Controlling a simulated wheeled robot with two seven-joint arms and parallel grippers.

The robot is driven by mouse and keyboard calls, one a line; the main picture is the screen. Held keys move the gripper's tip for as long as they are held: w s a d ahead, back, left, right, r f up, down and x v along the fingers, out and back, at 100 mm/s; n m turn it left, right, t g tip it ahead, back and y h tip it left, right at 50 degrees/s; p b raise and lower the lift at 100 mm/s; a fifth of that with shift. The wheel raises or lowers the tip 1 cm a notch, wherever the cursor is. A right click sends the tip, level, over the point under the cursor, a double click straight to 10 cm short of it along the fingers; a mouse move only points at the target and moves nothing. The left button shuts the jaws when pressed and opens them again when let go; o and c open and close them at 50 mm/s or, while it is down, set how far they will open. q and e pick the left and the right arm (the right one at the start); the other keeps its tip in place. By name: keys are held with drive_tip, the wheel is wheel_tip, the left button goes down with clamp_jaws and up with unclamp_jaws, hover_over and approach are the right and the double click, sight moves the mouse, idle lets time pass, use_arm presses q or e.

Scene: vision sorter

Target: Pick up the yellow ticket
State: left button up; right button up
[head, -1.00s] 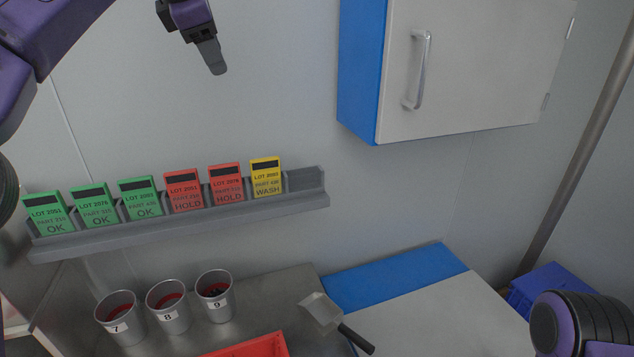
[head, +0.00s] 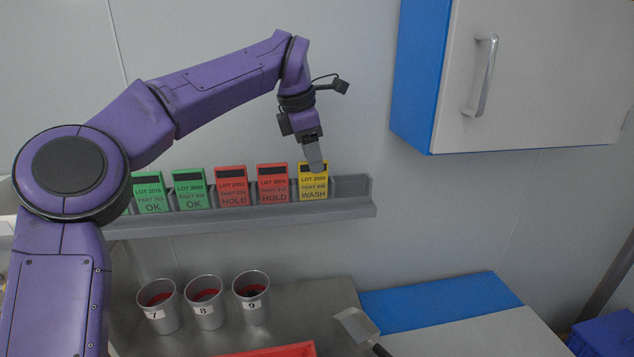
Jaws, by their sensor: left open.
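The yellow ticket (head: 313,185), marked LOT 2093 and WASH, stands in the grey wall rack (head: 235,219), at the right end of the row of tickets. My left gripper (head: 315,165) is open at the top of the yellow ticket, its finger overlapping the ticket's dark upper band in the picture. I cannot tell whether the finger touches the ticket. My right gripper is out of view.
Red HOLD tickets (head: 273,186) stand just left of the yellow one, and green OK tickets (head: 190,191) farther left. The rack slot (head: 352,186) to the right is empty. A blue-sided cabinet (head: 418,75) hangs at upper right.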

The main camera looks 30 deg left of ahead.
use_arm(q)
drive_tip(key=shift+a, duration=0.1)
drive_tip(key=shift+c, duration=0.3)
clamp_jaws()
drive_tip(key=shift+r, duration=0.1)
